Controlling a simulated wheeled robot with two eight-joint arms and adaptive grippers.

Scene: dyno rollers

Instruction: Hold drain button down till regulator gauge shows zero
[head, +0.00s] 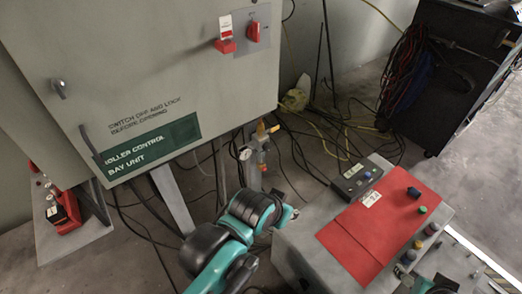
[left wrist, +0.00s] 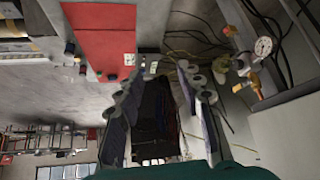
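The regulator (head: 256,160) stands upright below the cabinet's right edge, with a yellow knob on top. Its round white gauge (head: 245,154) faces left of the camera; it also shows in the left wrist view (left wrist: 263,46). The needle is too small to read. I cannot pick out the drain button; brass fittings (left wrist: 254,82) show beside the gauge. My left gripper (head: 291,214) is in front of and below the regulator, apart from it. In the left wrist view its fingers (left wrist: 162,78) are spread and empty. My right gripper (head: 404,275) is partly visible at the lower right, its fingers unclear.
The grey control cabinet (head: 130,65) fills the upper left. A console with a red panel (head: 375,225) and several buttons stands to the right of my left gripper. Cables (head: 300,135) lie on the floor behind. A black cart (head: 440,80) is at upper right.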

